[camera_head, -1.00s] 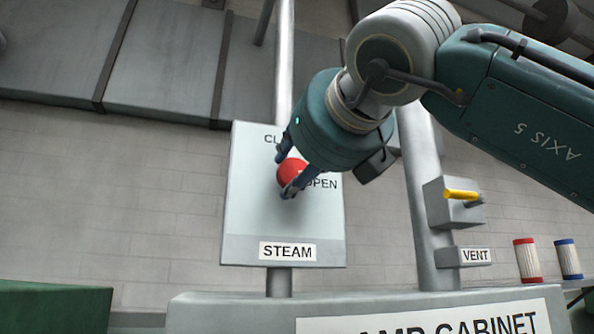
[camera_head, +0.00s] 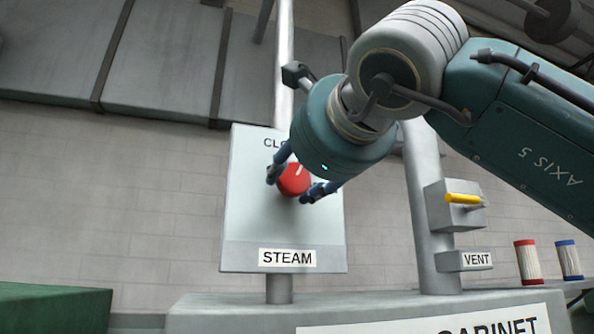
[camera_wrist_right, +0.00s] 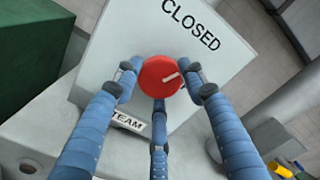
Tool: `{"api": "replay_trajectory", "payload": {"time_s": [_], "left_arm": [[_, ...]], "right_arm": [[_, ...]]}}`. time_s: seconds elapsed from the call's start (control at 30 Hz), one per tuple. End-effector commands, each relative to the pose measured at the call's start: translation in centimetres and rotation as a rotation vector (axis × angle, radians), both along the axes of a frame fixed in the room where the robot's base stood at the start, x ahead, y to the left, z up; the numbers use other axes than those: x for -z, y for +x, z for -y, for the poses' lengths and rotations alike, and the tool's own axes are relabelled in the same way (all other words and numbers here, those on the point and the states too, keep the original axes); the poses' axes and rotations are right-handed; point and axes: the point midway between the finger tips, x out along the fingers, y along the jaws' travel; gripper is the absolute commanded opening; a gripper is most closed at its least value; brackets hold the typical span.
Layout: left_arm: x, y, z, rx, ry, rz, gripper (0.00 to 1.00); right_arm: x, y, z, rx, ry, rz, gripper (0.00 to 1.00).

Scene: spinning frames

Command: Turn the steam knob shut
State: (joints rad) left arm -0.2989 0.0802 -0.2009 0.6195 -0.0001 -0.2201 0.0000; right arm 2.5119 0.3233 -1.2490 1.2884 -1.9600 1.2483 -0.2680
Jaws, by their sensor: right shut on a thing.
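The red steam knob (camera_head: 293,180) sits on a pale panel (camera_head: 262,225) above a STEAM label (camera_head: 287,258). My right gripper (camera_head: 291,184) has its blue fingers around the knob and is shut on it. In the right wrist view the three fingers (camera_wrist_right: 160,85) surround the red knob (camera_wrist_right: 157,78). The knob's white pointer mark slants up and right in the head view, and points right in the wrist view. The word CLOSED (camera_wrist_right: 190,25) reads clearly in the wrist view and is partly hidden in the head view. OPEN is hidden. My left gripper is not in view.
A yellow lever (camera_head: 462,198) on a grey box stands to the right, above a VENT label (camera_head: 477,260). Red-capped (camera_head: 527,262) and blue-capped (camera_head: 568,260) cylinders stand farther right. A grey cabinet (camera_head: 240,308) is below the panel; a green block (camera_head: 50,305) is at lower left.

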Motion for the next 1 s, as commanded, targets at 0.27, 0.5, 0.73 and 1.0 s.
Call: {"api": "replay_trajectory", "payload": {"time_s": [0.27,0.5,0.73,1.0], "left_arm": [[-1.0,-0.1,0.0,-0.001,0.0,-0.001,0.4],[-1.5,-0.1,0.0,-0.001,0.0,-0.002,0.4],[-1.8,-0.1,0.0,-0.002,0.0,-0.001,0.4],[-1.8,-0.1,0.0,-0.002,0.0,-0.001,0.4]], "right_arm": [[0.2,0.1,-0.1,-0.002,-0.227,0.065,0.15],[0.3,0.1,-0.1,-0.001,-0.361,0.109,0.15],[0.4,0.1,-0.1,-0.003,-0.431,0.131,0.15],[0.4,0.1,-0.1,-0.003,-0.452,0.137,0.15]]}}
